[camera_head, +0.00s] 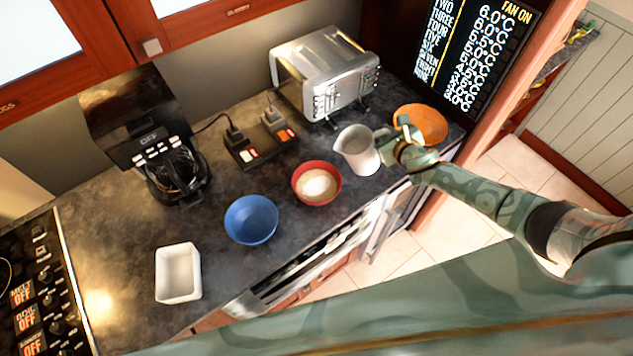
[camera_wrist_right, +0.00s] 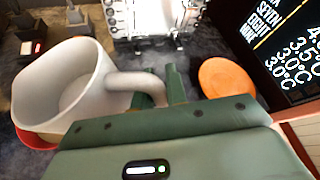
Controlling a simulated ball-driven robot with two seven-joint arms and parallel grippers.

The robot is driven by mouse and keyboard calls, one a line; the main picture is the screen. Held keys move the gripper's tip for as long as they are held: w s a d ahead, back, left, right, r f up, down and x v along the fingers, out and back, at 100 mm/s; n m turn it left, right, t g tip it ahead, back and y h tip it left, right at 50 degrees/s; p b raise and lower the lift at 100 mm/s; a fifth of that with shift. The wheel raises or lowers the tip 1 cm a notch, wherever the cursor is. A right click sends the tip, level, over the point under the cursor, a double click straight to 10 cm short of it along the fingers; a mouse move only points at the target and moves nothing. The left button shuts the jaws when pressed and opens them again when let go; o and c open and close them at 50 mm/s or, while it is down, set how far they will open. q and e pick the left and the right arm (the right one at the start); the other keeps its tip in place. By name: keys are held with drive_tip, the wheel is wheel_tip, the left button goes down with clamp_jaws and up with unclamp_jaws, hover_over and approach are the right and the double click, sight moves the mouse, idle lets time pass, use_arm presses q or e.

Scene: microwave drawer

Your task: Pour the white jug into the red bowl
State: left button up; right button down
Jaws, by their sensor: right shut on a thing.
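The white jug (camera_head: 358,150) is held near the right end of the dark counter, just right of the red bowl (camera_head: 300,176). In the right wrist view the jug (camera_wrist_right: 75,85) is large on the left, and its visible inside looks empty. My right gripper (camera_head: 392,146) is shut on the jug's handle; its fingers also show in the right wrist view (camera_wrist_right: 174,84). I cannot tell whether the jug touches the counter. The red bowl stands upright with a pale white content in it. In the wrist view the jug hides most of it. My left gripper is out of view.
An orange bowl (camera_head: 424,124) stands just behind my right gripper. A blue bowl (camera_head: 251,219) and a white dish (camera_head: 178,272) stand left of the red bowl. A toaster (camera_head: 325,75), a power strip (camera_head: 262,146) and a coffee maker (camera_head: 155,140) line the back.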

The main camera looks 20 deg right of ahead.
use_arm(q)
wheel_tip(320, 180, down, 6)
drive_tip(key=b, duration=0.5)
use_arm(e)
wheel_tip(320, 180, down, 4)
drive_tip(key=d+m+y, duration=0.1)
drive_tip(key=d, duration=0.1)
use_arm(q)
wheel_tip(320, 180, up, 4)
drive_tip(key=p, duration=0.4)
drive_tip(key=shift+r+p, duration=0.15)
drive_tip(key=shift+p, duration=0.2)
use_arm(e)
drive_tip(key=shift+m, duration=0.4)
wheel_tip(320, 180, up, 5)
drive_tip(key=shift+s, duration=0.1)
drive_tip(key=shift+f+y, duration=0.1)
drive_tip(key=shift+y, duration=0.2)
